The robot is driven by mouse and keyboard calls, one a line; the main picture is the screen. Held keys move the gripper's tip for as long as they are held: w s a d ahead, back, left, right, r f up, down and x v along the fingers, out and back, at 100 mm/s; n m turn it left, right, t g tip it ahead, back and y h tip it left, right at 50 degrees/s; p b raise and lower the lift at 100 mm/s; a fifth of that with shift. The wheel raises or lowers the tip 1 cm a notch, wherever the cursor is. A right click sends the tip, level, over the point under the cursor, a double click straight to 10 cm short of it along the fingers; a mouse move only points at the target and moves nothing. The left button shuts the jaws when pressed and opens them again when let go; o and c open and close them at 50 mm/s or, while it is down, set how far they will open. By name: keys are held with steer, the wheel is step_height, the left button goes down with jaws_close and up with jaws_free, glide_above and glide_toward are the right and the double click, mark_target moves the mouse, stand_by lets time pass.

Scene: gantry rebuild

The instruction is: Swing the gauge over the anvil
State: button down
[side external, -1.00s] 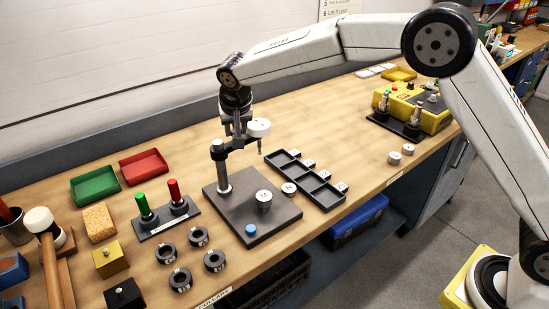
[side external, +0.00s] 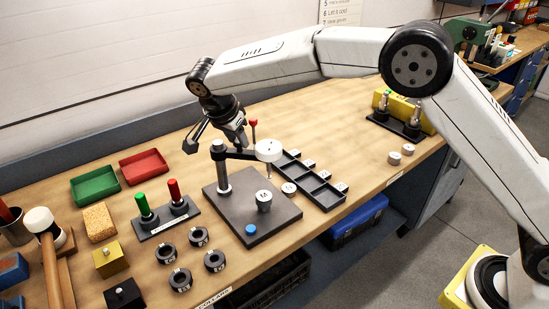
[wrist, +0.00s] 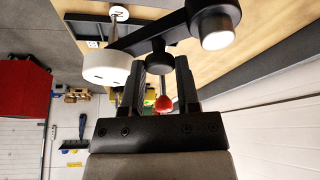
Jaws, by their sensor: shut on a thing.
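The white round gauge (side external: 268,150) hangs with its thin spindle down from a black arm (side external: 238,153) on an upright post (side external: 223,178). A red-topped handle (side external: 253,123) stands up from that arm. A grey cylinder with a white top marked M (side external: 264,201), perhaps on the anvil, stands on the dark base plate (side external: 225,225); the anvil itself cannot be made out. The gauge is still behind the cylinder in the side view. My gripper (side external: 246,145) is tilted, shut on the handle; the wrist view shows the red knob (wrist: 163,103) between my fingers and the gauge (wrist: 105,67) at left.
A blue button (side external: 251,230) sits on the plate's front corner. A dark compartment tray (side external: 325,193) lies right of the plate. Red and green pins in a stand (side external: 165,222) and several dark rings (side external: 198,237) lie left. Bare bench (side external: 310,125) lies behind the tray.

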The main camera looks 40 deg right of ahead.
steer(key=shift+s+a+m+g, duration=0.2)
steer(key=shift+a+m+g, duration=0.2)
steer(key=shift+m, duration=0.55)
steer(key=shift+s+a+m+g, duration=0.25)
steer(key=shift+a+m, duration=0.2)
steer(key=shift+m, duration=0.5)
steer(key=shift+c, duration=1.6)
jaws_free()
steer(key=shift+w+r, duration=0.1)
steer(key=shift+r, duration=0.05)
steer(key=v, duration=0.7)
steer(key=shift+r, duration=0.25)
steer(key=shift+a, duration=0.1)
